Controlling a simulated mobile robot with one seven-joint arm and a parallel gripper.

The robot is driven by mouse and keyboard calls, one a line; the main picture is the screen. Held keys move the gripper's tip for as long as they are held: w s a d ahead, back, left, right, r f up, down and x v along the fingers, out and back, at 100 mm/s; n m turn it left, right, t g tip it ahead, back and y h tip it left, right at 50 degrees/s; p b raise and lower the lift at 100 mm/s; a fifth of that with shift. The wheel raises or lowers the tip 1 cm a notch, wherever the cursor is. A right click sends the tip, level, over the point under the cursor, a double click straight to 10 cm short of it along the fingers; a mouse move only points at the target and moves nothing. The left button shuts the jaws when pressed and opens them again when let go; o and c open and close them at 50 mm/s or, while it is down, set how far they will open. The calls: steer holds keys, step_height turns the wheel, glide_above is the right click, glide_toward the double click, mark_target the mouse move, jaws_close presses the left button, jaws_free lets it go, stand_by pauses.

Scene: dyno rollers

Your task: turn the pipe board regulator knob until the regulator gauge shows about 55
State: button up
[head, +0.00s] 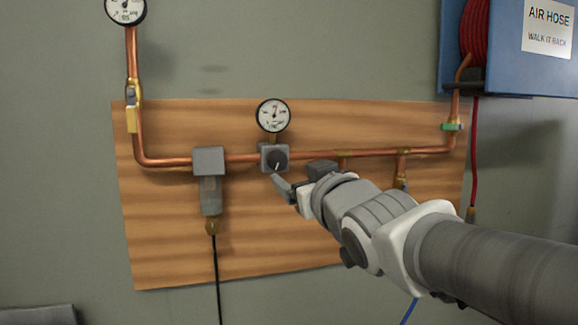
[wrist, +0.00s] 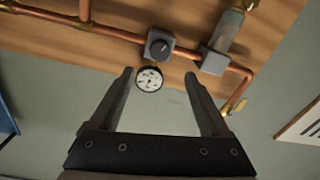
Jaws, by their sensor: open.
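The regulator (head: 267,150) is a grey block on the copper pipe of the wooden board, with a round dark knob (head: 277,161) carrying a light pointer mark. The regulator gauge (head: 273,115) is a white dial just above it; its reading is too small to tell. My gripper (head: 282,188) is just below and right of the knob in the head view. In the upside-down wrist view my gripper (wrist: 159,75) is open and empty, its fingers spread. The gauge (wrist: 149,79) shows between the fingertips and the knob (wrist: 161,49) beyond them, apparently untouched.
Copper pipe (head: 370,153) runs along the wooden board (head: 160,250). A grey box (head: 208,160) with a hanging fitting is left of the regulator. Another gauge (head: 125,8) is at upper left. A blue hose reel housing (head: 505,60) is at upper right.

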mark_target(279, 162)
steer(key=x, duration=1.1)
steer(key=shift+b, duration=0.3)
jaws_close()
